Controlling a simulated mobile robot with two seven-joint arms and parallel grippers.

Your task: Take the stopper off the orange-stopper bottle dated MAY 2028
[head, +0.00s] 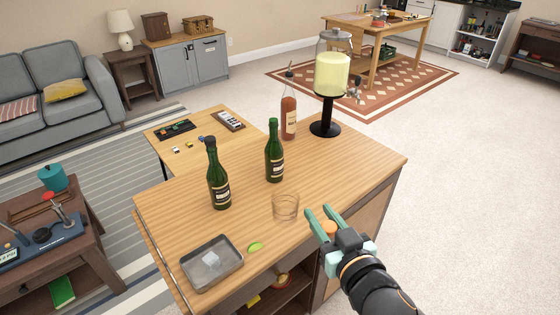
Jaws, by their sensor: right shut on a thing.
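My right gripper (321,214) is over the near right edge of the wooden bar counter, shut on a small orange stopper (328,228) between its fingers. A green bottle (218,178) with a dark top stands upright on the left of the counter. A second green bottle (274,153) stands upright near the middle, with no orange stopper seen on its neck. A reddish bottle (288,118) stands behind it, also with no orange stopper visible. The labels are too small to read a date. My left gripper is out of view.
On the counter (350,165) are a clear glass (285,206), a metal tray (211,263) with a clear block, a green lime wedge (256,248) and a drink dispenser (330,80) on a black stand. The counter's right part is clear.

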